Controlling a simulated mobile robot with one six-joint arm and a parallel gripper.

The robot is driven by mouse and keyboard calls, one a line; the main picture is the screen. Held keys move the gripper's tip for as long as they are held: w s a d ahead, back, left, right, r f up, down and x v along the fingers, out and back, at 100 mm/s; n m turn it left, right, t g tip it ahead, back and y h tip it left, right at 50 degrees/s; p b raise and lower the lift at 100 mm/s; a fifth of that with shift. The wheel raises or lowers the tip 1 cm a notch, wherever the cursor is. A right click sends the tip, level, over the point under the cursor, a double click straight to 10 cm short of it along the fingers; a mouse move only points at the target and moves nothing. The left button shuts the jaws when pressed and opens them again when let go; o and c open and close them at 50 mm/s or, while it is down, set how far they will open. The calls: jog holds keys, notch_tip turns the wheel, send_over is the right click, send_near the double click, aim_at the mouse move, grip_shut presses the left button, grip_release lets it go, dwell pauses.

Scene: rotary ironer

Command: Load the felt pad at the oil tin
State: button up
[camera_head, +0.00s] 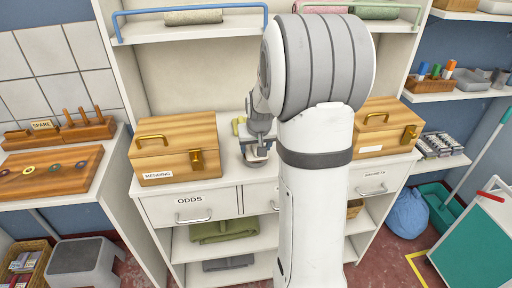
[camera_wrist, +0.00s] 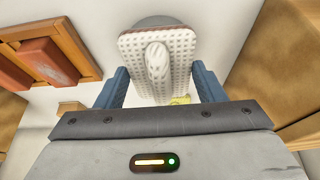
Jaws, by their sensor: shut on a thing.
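My gripper (camera_head: 258,143) is over the counter between the two wooden boxes, left of my arm. In the wrist view my gripper (camera_wrist: 158,78) has its blue fingers on either side of a pale, dotted pad with a rounded knob (camera_wrist: 157,62), which looks like the felt pad. It is shut on this pad. A grey rounded thing (camera_wrist: 158,20) shows just past the pad's far edge; it may be the oil tin, but most of it is hidden. I cannot tell whether the pad touches it. In the head view a small pale and dark round thing (camera_head: 256,157) shows under the fingers.
The mending box (camera_head: 175,150) stands left on the counter, and another wooden box (camera_head: 385,127) stands right, partly behind my arm. The drawers below, one marked ODDS (camera_head: 190,206), are closed. A shelf (camera_head: 195,28) hangs above.

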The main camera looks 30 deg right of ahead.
jog(key=shift+r+p, duration=1.5)
jog(key=shift+r, duration=1.2)
